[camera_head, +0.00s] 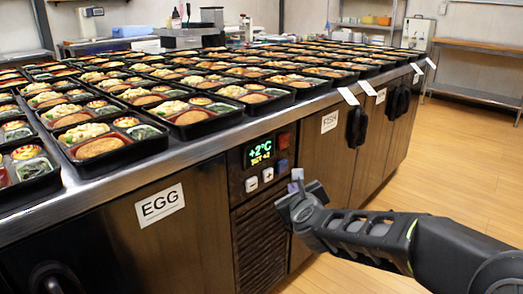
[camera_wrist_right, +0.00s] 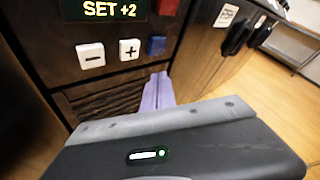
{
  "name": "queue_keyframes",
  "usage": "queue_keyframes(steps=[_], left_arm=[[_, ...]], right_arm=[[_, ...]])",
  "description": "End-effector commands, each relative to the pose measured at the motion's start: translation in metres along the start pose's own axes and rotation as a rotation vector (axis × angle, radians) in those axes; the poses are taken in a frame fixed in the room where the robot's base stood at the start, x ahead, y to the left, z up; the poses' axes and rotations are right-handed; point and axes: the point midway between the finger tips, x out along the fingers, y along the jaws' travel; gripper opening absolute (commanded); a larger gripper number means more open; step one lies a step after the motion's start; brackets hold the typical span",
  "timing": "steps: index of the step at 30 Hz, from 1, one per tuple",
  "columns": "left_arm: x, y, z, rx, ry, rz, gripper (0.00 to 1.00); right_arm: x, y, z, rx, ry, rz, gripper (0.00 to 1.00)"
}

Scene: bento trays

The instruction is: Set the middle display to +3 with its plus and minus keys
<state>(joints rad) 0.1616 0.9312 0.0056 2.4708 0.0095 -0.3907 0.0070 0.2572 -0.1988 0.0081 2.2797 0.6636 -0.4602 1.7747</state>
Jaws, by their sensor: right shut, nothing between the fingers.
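The display (camera_head: 261,150) on the dark cabinet front reads +2°C in green, with SET +2 in yellow below. The wrist view shows the lower part of this display (camera_wrist_right: 112,10) with SET +2. Below it sit a white minus key (camera_head: 251,184) and a white plus key (camera_head: 267,174); the wrist view shows the minus key (camera_wrist_right: 91,55) and plus key (camera_wrist_right: 129,52) uncovered. My right gripper (camera_head: 296,180) is shut and empty. Its pale purple fingers (camera_wrist_right: 159,82) are just below and right of the plus key, seemingly apart from it. My left gripper is not in view.
A red key (camera_head: 284,140) and a blue key (camera_head: 283,164) sit right of the display, close to my right fingers. Filled bento trays (camera_head: 105,155) cover the counter above. Cabinet doors carry EGG (camera_head: 160,204) and FISH (camera_head: 329,122) labels. Floor at right is clear.

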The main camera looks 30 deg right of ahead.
Motion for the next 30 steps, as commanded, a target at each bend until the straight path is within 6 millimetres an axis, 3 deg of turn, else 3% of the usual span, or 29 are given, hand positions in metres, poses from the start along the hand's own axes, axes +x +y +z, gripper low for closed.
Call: queue_keyframes(steps=[13, 21, 25, 30], left_arm=[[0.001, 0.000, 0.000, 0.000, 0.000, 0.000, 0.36], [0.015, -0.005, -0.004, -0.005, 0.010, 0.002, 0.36], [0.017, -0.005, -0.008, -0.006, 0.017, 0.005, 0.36], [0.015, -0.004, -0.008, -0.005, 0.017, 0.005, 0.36]], right_arm=[[0.001, -0.004, -0.004, 0.002, 0.006, -0.008, 0.00], [-0.014, -0.044, -0.025, -0.008, 0.014, -0.087, 0.00], [-0.026, -0.031, -0.021, -0.019, -0.001, -0.040, 0.00], [-0.027, -0.019, -0.019, 0.000, 0.000, 0.001, 0.00]])
